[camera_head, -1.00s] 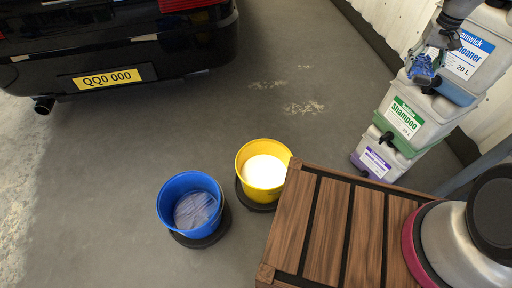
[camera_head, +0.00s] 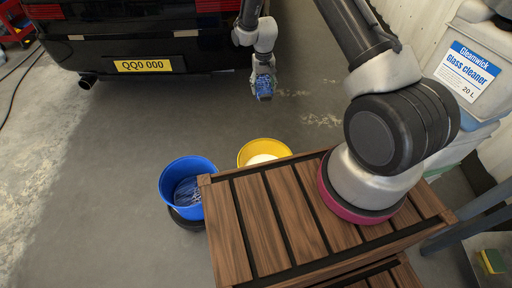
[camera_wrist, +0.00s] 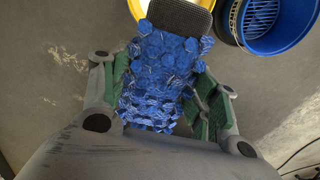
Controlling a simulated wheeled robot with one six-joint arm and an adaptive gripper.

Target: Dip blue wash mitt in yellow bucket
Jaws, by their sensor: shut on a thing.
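The blue wash mitt (camera_wrist: 158,75) is shaggy, with a dark cuff, and is clamped between the green-padded fingers of my gripper (camera_wrist: 165,95) in the wrist view. In the head view the mitt (camera_head: 264,86) hangs below my gripper (camera_head: 263,72), in the air above the floor and behind the yellow bucket (camera_head: 278,146). The yellow bucket holds white suds, and its near side is hidden by the wooden platform. Its rim (camera_wrist: 136,10) shows at the top of the wrist view, partly covered by the mitt. The mitt is outside the bucket in the head view.
A blue bucket (camera_head: 175,168) with a grid inside stands left of the yellow one. A slatted wooden platform (camera_head: 255,220) fills the foreground. A black car (camera_head: 150,40) stands behind. Large containers (camera_head: 465,70) are at right. Open floor lies between car and buckets.

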